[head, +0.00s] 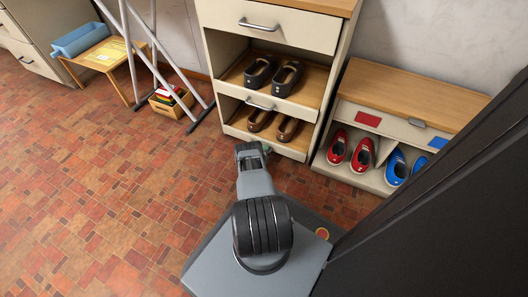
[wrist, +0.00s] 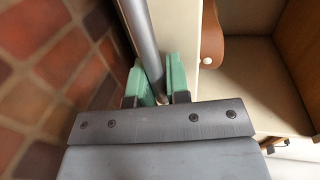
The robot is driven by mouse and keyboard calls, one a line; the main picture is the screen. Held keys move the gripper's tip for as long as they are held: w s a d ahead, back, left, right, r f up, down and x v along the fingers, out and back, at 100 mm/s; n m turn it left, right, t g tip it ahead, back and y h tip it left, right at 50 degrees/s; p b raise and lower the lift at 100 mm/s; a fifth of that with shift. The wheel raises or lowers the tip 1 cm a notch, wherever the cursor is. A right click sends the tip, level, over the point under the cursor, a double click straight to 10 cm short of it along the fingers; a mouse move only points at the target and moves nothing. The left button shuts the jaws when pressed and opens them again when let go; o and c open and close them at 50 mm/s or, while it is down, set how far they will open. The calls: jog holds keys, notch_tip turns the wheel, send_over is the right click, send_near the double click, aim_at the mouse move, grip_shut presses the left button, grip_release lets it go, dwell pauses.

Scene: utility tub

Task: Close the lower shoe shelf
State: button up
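The lower shoe shelf (head: 291,152) is the bottom tray of the cream cabinet, with a pair of brown shoes (head: 288,128) on it. Its cream front stands near the floor, and how far it is pulled out is hard to tell. My gripper (head: 252,149) is low in front of this shelf. In the wrist view, a grey bar handle (wrist: 144,38) runs between the green fingers of my gripper (wrist: 160,86), which sit close on both sides of it. The cream front edge (wrist: 209,45) and part of a brown shoe (wrist: 212,42) show beside it.
Above is a shelf with black shoes (head: 274,76) and a bar handle (head: 259,103). A wooden-topped shoe bench (head: 400,94) with red and blue shoes stands to the right. A crate (head: 171,102) and metal legs stand left. The tiled floor in front is clear.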

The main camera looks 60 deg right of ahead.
jog(key=o, duration=0.4)
jog(key=shift+a+r+p, duration=0.2)
jog(key=shift+a+p, duration=0.25)
jog(key=shift+a, duration=0.05)
jog(key=p+v, duration=0.5)
jog(key=v, duration=0.6)
jog(key=shift+a+r, duration=0.1)
jog(key=shift+a, duration=0.2)
jog(key=shift+s+a+p, duration=0.2)
jog(key=shift+a+p, duration=0.15)
jog(key=shift+a, duration=0.25)
